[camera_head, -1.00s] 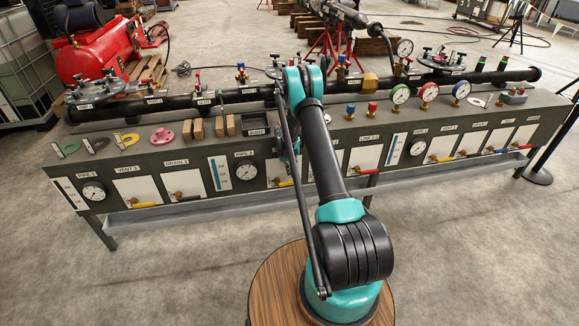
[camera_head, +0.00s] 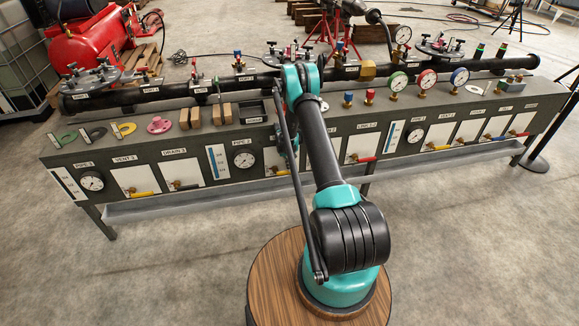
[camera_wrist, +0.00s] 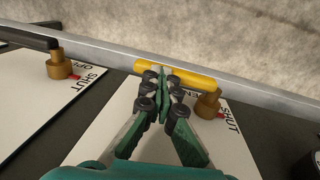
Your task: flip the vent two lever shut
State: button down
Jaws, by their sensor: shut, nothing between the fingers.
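The yellow lever (camera_wrist: 182,76) shows in the wrist view, lying roughly crosswise from its brass valve stem (camera_wrist: 207,105).
A second valve (camera_wrist: 60,65) with a black lever lies to the left in the wrist view. A pale metal edge (camera_wrist: 100,52) runs just beyond the levers. The bench (camera_head: 220,176) carries gauges and more levers; the floor before it is clear.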

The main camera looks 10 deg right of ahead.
jog(key=shift+d+f, duration=0.2)
jog(key=shift+d, duration=0.05)
jog(key=shift+r, duration=0.5)
jog(key=s+a+r+t, duration=0.1)
jog(key=s+r, duration=0.3)
jog(key=r, duration=0.9)
jog(key=s+a+r, duration=0.1)
jog(key=s+r, duration=0.2)
jog(key=r, duration=1)
jog(key=s+r+t, duration=0.1)
jog(key=s+r, duration=0.8)
jog(key=s, duration=0.3)
jog(key=s+a+t+y, duration=0.1)
jog(key=s+a+t, duration=0.1)
jog(key=s, duration=2.3)
jog(key=shift+a+r+y, duration=0.3)
jog(key=shift+a+r, duration=0.05)
jog(key=shift+a, duration=0.3)
